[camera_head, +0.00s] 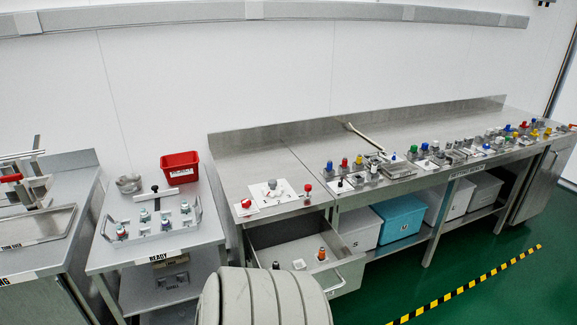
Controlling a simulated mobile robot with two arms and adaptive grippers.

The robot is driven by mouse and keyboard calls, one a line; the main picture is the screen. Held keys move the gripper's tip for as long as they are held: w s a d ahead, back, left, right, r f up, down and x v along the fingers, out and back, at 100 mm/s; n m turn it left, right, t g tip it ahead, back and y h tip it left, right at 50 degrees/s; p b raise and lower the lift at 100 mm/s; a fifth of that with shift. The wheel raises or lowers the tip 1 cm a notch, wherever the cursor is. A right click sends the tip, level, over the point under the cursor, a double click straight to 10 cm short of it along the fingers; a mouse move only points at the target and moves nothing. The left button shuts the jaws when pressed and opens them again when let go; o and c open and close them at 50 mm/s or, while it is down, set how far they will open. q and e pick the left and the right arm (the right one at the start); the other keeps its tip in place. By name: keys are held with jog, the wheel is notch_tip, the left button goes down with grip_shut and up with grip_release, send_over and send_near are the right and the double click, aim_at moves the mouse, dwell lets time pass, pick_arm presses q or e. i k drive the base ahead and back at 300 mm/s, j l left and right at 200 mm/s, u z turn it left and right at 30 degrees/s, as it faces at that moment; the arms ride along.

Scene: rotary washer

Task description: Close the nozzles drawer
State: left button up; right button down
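The drawer (272,238) under the left end of the long steel bench is pulled open towards me. A few small parts lie in it: a dark one (276,265), a pale one (299,264) and an orange-and-black one (321,254). Its front has a metal handle (335,284) at the right; the left part of the front is hidden behind a grey ribbed part that seems to be mine. I cannot read a label on the drawer. Neither of my grippers is in view.
On the bench (240,177) above the drawer sit red-topped parts on white plates. A lower table (110,250) with a red bin (180,168) stands to the left. Grey and turquoise bins (400,217) sit on the right shelf. Green floor is clear in front on the right.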

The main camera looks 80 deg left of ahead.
aim_at(340, 272)
jog(key=u, duration=1.8)
